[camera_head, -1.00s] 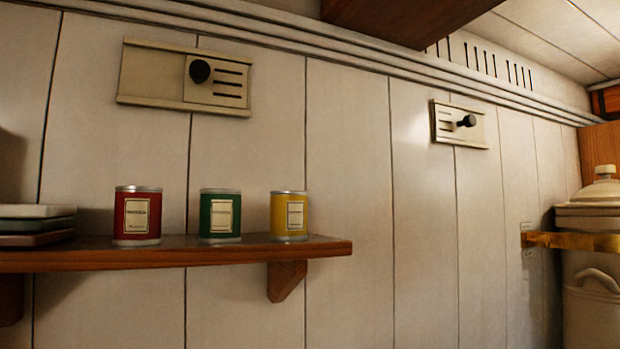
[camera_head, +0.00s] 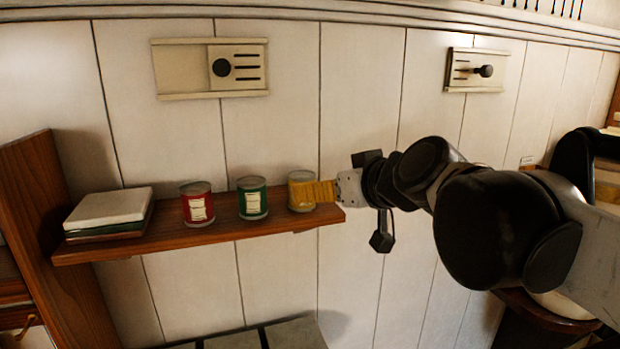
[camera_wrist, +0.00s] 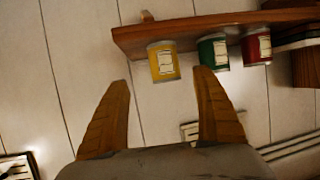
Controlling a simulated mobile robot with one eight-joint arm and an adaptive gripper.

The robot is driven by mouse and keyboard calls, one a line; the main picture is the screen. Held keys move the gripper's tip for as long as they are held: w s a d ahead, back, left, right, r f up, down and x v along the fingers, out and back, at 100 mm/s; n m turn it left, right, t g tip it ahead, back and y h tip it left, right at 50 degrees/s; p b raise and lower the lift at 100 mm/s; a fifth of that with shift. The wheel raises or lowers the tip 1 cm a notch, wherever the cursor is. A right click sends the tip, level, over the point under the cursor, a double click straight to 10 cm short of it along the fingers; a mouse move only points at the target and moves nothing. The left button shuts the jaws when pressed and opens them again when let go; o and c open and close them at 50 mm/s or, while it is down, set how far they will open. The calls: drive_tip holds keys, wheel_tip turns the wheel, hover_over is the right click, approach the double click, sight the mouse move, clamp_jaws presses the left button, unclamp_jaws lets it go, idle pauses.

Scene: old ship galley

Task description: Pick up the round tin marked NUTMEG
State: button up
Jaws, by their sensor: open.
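Three round tins with pale labels stand in a row on a wooden shelf (camera_head: 160,244): a red tin (camera_head: 198,207), a green tin (camera_head: 252,200) and a yellow tin (camera_head: 299,185) nearest the shelf's right end. The label words are too small to read, so I cannot tell which says NUTMEG. My gripper (camera_head: 320,191) is open, its orange fingers at the right side of the yellow tin in the head view, partly covering it. In the wrist view, the yellow tin (camera_wrist: 164,63) shows between and beyond my open fingertips (camera_wrist: 160,77). The green tin (camera_wrist: 213,52) lies just beyond the right finger.
Two sliding vents (camera_head: 212,68) (camera_head: 476,70) are on the plank wall above. The wall between shelf and vents is clear.

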drive_tip(key=x, duration=0.4)
drive_tip(key=shift+w+a+f, duration=0.1)
drive_tip(key=shift+w+f, duration=0.05)
drive_tip(key=shift+w+a+f+p, duration=0.1)
drive_tip(key=shift+w+a+p, duration=0.25)
drive_tip(key=shift+a+p, duration=0.1)
drive_tip(key=x, duration=0.4)
drive_tip(key=shift+a+f, duration=0.15)
drive_tip(key=shift+s, duration=0.2)
drive_tip(key=c, duration=1.3)
